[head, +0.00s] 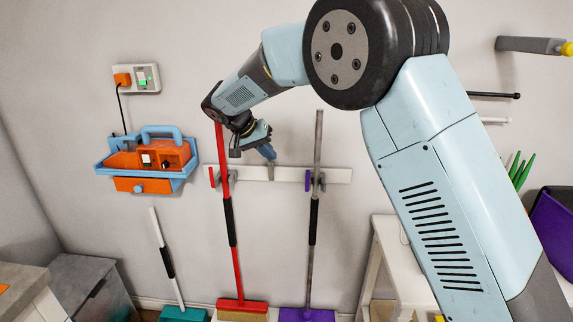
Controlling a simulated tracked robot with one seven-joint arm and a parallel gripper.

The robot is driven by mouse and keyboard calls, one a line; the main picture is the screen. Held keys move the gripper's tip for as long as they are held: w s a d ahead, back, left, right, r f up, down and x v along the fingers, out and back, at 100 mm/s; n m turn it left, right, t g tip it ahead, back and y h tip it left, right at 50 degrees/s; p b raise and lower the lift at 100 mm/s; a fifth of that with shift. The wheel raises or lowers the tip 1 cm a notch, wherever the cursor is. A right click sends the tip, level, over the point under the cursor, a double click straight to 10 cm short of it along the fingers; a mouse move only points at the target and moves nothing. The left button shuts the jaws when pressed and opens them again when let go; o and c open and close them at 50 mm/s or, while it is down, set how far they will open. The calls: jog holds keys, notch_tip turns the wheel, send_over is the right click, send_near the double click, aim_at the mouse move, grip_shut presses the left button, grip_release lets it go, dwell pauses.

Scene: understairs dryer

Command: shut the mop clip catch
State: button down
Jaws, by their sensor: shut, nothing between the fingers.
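A white wall rail (338,175) carries the tool clips. A red catch (212,177) sits at its left clip, beside the upright red-handled broom (234,245). A purple catch (307,181) sits at the right clip, beside the grey pole (313,230) of a tool with a purple head (306,315). A small grey piece (270,172) is on the rail between them. My gripper (268,153) is shut and empty, pointing down just above this middle part. Whether it touches the rail, and how far either catch is closed, I cannot tell.
A blue and orange caddy (148,185) hangs on the left wall below a socket (137,79) with a plugged cord. A teal-headed tool (167,258) leans below it. A white stand (402,265) and wall pegs (495,96) are at right. My arm crosses the upper right.

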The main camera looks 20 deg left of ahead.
send_near(307, 181)
notch_tip(307, 181, down, 4)
jog(key=w+a, duration=0.2)
jog(key=a, duration=0.1)
jog(key=shift+w+d, duration=0.2)
jog(key=shift+d, duration=0.45)
jog(key=shift+w+d, duration=0.25)
jog(key=shift+d, duration=0.4)
jog(key=shift+w+d, duration=0.2)
jog(key=shift+d, duration=0.45)
jog(key=shift+a+r, duration=0.1)
jog(key=shift+a, duration=0.05)
